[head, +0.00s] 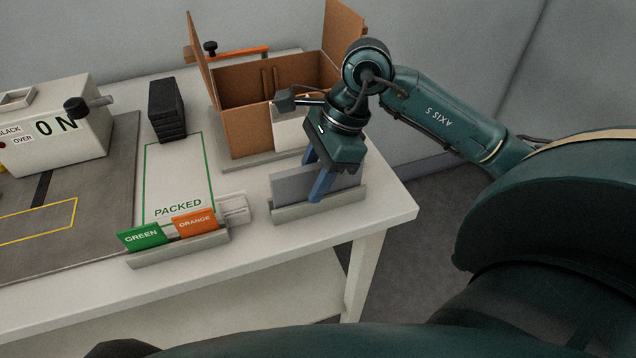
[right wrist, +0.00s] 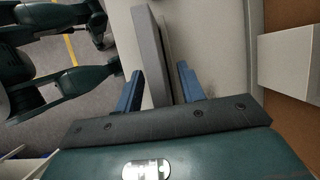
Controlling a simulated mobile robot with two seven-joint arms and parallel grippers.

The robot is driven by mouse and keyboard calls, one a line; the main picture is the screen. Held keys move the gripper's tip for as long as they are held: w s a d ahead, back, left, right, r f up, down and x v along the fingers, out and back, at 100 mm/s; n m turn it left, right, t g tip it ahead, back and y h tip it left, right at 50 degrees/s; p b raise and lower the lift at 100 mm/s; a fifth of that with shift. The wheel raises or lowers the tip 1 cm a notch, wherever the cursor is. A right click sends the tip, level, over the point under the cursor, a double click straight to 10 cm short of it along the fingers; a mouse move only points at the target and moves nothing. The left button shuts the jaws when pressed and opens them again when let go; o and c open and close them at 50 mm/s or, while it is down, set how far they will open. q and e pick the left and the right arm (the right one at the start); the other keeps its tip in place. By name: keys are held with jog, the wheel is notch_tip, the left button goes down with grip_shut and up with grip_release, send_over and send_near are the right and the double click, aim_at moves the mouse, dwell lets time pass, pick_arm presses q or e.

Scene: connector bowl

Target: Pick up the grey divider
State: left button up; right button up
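The grey divider (head: 288,187) stands upright in a light grey slotted holder (head: 335,205) at the table's right front. My right gripper (head: 320,190) reaches down over it, its blue fingers on either side of the panel. In the right wrist view the divider (right wrist: 151,55) lies between the fingers of my right gripper (right wrist: 160,72). The finger on the left looks close to it, and a gap shows on the other side. The gripper is open. The divider's middle is partly hidden by the fingers in the head view. My left gripper is not in view.
An open cardboard box (head: 245,115) stands just behind the holder. Green (head: 141,237) and orange (head: 194,223) labelled dividers stand in another holder to the left. Black stacked trays (head: 167,110) sit at the back. The PACKED outline (head: 180,175) is clear.

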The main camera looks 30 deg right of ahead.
jog(key=shift+f+b, duration=0.25)
jog(key=shift+b, duration=0.25)
dwell(0.4)
jog(key=shift+c, duration=0.2)
grip_shut()
